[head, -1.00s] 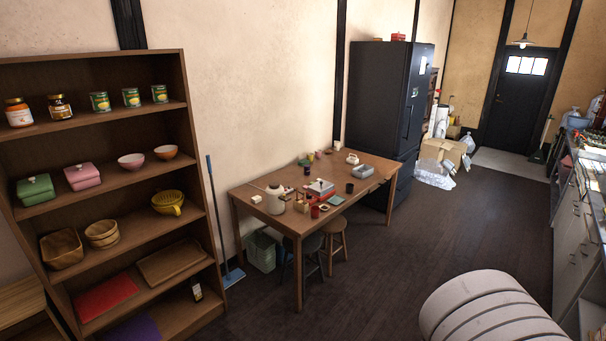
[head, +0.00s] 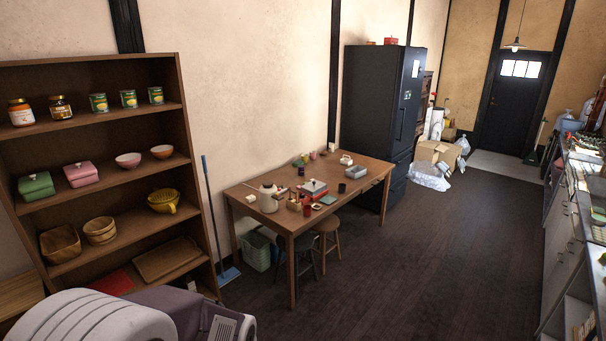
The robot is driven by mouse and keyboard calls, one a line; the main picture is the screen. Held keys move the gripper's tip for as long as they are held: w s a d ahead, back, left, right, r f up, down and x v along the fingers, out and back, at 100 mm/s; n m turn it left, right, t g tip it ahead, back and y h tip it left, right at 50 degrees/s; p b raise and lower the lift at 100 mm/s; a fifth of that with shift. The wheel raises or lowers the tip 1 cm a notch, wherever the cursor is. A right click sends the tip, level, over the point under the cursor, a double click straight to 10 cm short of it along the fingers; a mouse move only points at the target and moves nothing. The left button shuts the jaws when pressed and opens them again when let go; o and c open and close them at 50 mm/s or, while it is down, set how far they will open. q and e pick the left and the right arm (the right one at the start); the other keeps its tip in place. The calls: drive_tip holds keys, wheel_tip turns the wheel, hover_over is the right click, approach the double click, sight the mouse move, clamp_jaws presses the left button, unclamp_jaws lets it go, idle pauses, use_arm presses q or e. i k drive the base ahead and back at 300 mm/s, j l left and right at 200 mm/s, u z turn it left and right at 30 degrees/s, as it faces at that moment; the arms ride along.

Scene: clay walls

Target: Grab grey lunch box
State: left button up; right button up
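A small grey box-shaped thing (head: 355,172) sits near the right end of the wooden table (head: 345,209). It looks like the grey lunch box, but it is too small to be sure. Neither of my grippers is in view. A pale ribbed part of my own body with a darker link fills the bottom left corner of the head view, well short of the table.
A kettle (head: 269,198), a portable stove (head: 313,189) and a dark cup (head: 342,188) share the table. Stools (head: 327,226) stand at its front. A tall shelf (head: 182,132) is at left, a dark fridge (head: 375,110) behind. The floor (head: 425,265) at right is clear.

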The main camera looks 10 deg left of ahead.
sight(354, 172)
drive_tip(key=i+z, duration=0.35)
drive_tip(key=i, duration=0.25)
drive_tip(key=i+z, duration=0.1)
drive_tip(key=i, duration=0.75)
drive_tip(key=i+j+z, duration=0.15)
drive_tip(key=i, duration=0.7)
drive_tip(key=i+j+z, duration=0.1)
drive_tip(key=i, duration=0.7)
drive_tip(key=i+u, duration=0.3)
drive_tip(key=i, duration=0.3)
drive_tip(key=i+l+u, duration=0.35)
drive_tip(key=i, duration=0.25)
drive_tip(key=i+j+u, duration=0.25)
drive_tip(key=u, duration=0.25)
drive_tip(key=i+u, duration=0.85)
drive_tip(key=u, duration=0.55)
drive_tip(key=i+l, duration=0.05)
